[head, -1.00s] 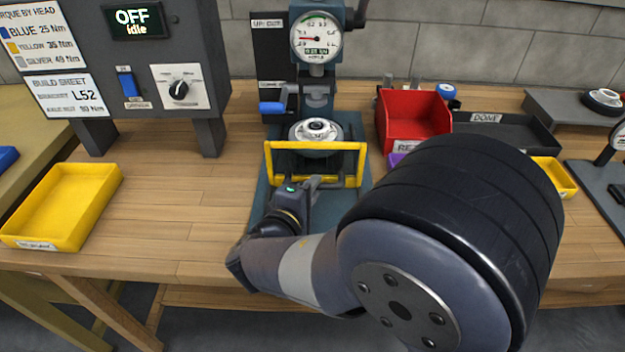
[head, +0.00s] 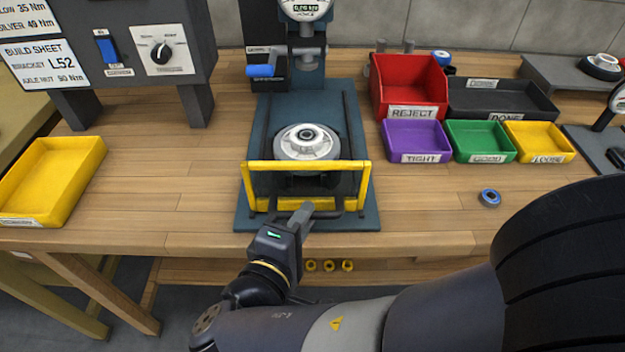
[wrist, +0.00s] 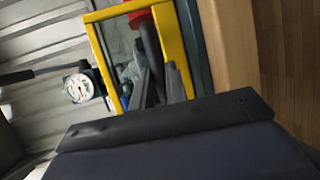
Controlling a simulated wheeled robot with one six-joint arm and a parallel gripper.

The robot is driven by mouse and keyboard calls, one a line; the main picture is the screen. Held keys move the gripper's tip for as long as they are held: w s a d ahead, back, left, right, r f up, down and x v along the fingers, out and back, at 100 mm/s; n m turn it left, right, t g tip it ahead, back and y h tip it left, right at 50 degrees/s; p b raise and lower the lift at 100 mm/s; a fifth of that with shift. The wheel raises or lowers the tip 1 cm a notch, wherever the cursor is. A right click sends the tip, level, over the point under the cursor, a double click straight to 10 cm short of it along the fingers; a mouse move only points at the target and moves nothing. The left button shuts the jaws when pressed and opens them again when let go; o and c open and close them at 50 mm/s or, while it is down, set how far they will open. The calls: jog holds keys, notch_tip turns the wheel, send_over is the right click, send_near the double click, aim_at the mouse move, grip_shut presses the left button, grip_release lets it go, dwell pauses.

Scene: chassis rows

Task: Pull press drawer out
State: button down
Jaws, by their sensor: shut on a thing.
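The press drawer is a yellow-framed tray (head: 250,185) on the blue press base (head: 350,105), with a dark bar handle along its front. A round silver wheel part (head: 307,142) sits behind the yellow frame. My gripper (head: 305,212) is at the front of the drawer, shut on the dark handle bar. In the wrist view the yellow frame (wrist: 180,40) fills the top middle and the gripper fingers (wrist: 165,85) reach to the dark bar. The drawer stands forward of the press column, near the table's front edge.
Red (head: 410,90), purple (head: 415,138), green (head: 478,140) and small yellow bins (head: 540,140) stand right of the press. A blue-ringed part (head: 489,198) lies on the table. A yellow tray (head: 50,180) is at left. Table between tray and press is clear.

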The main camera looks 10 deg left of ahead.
jog(key=c, duration=1.4)
grip_release()
jog(key=p+v, duration=0.1)
jog(key=v, duration=0.9)
jog(key=shift+s, duration=0.4)
jog(key=shift+a, duration=0.1)
jog(key=shift+b+x, duration=0.5)
jog(key=shift+x, duration=5)
